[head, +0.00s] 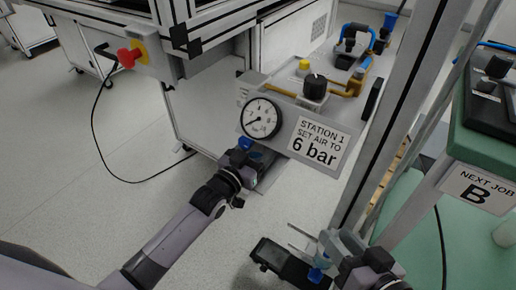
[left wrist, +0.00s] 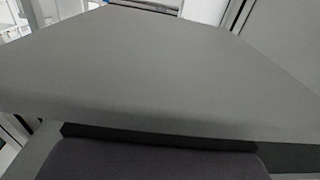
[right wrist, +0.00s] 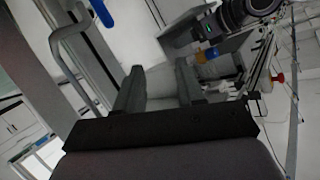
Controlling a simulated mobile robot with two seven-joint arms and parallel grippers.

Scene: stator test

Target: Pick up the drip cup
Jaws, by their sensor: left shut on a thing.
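My left gripper (head: 246,160) reaches in under the grey gauge panel, its fingers hidden. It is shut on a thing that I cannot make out. In the left wrist view a broad plain grey surface (left wrist: 150,70) fills most of the picture and covers the fingers. I cannot pick out the drip cup for sure in any view. My right gripper (head: 289,236) is low at the bottom middle of the head view, open and empty. Its two fingers also stand apart in the right wrist view (right wrist: 158,75).
The grey panel (head: 280,125) carries a pressure gauge (head: 261,118) and a "6 bar" sign (head: 318,143), just above my left gripper. A grey upright post (head: 390,110) stands to the right. A green table (head: 465,150) is at far right.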

